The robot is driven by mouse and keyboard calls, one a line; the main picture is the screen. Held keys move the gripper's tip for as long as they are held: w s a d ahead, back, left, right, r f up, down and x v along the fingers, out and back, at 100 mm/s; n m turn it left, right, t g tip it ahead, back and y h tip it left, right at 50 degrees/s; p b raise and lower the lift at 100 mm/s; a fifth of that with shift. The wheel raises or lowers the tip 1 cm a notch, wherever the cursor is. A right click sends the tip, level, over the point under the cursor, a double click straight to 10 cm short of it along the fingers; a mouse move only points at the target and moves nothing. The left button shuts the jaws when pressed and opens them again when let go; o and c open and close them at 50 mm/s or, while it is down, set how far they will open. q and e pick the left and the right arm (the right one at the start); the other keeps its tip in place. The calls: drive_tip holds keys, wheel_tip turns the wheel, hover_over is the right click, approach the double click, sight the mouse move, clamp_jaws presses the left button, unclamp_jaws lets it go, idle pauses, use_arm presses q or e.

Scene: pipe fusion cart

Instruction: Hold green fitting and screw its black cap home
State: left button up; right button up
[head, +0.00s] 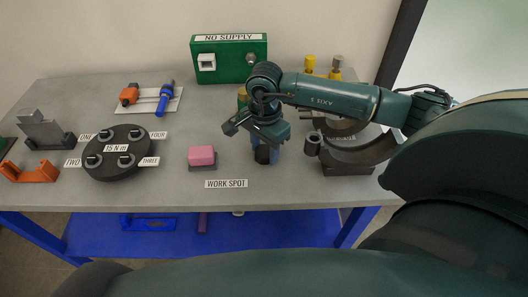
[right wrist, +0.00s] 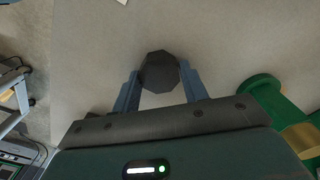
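My right gripper (head: 264,150) points down over the table, behind the WORK SPOT label. Its two blue fingers are closed on the sides of a dark, many-sided cap (right wrist: 159,71), seen end-on in the right wrist view. The same black cap (head: 262,155) shows low between the fingers in the head view. I cannot tell whether it touches the table. A green fitting (right wrist: 262,90) with a brass-coloured band lies to the right of the gripper in the right wrist view. In the head view my right wrist mostly hides it. My left gripper is not in view.
A pink block (head: 202,156) stands left of the gripper. Left of that is a black round station (head: 120,163) with several posts. A dark curved clamp (head: 352,153) stands close on the right. A green NO SUPPLY box (head: 229,62) stands behind. The table front is clear.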

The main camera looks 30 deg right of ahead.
sight(265, 150)
drive_tip(key=c, duration=0.4)
drive_tip(key=shift+r, duration=0.1)
drive_tip(key=shift+c, duration=0.2)
wheel_tip(265, 150, up, 10)
drive_tip(key=b, duration=0.1)
